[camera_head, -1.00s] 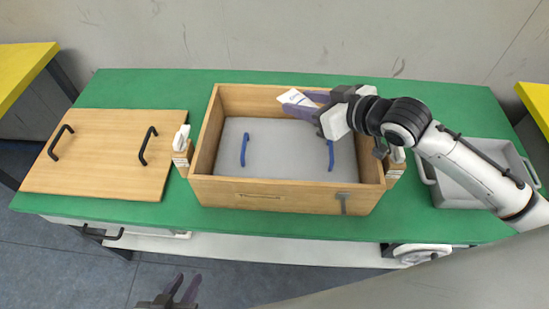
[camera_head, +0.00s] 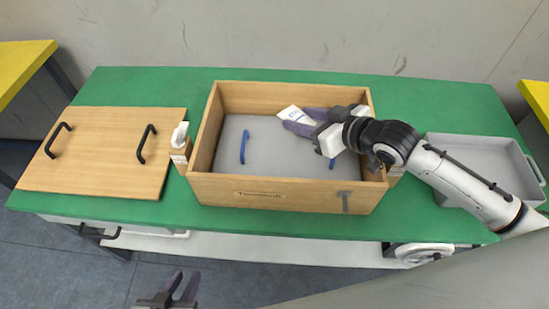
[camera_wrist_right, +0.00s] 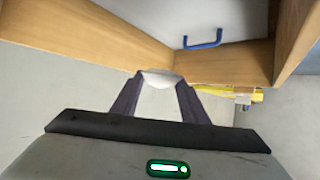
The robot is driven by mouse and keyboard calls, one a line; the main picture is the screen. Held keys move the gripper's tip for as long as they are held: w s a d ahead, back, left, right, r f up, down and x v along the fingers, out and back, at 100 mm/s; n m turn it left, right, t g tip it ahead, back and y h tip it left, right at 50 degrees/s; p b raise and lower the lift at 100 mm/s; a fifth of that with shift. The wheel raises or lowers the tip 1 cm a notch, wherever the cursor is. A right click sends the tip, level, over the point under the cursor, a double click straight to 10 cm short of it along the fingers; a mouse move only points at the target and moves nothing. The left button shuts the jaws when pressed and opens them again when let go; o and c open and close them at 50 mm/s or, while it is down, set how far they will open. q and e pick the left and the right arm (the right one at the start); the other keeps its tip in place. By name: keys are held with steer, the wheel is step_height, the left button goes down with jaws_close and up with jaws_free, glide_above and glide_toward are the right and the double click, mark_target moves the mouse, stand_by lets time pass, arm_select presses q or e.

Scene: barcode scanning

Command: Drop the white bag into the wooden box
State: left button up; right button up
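The white bag (camera_head: 289,112) is small and pale, at the tips of my right gripper (camera_head: 301,124). My right gripper is shut on it and holds it over the inside of the open wooden box (camera_head: 265,194), near the back wall. The right wrist view shows the bag (camera_wrist_right: 158,98) between the two dark fingers, with the box's wooden wall (camera_wrist_right: 115,38) beyond. I cannot tell if the bag touches the box floor. My left gripper (camera_head: 180,287) is open and empty, low in the picture, in front of the table.
A wooden lid (camera_head: 105,155) with black handles lies at the left on the green table (camera_head: 215,222). White-topped bottles, one seen clearly (camera_head: 181,145), stand beside the box. A grey tray (camera_head: 475,148) is at the right. Blue handles (camera_head: 244,147) show inside the box.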

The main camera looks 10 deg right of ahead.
steer(key=o, duration=0.5)
steer(key=shift+v, duration=5.15)
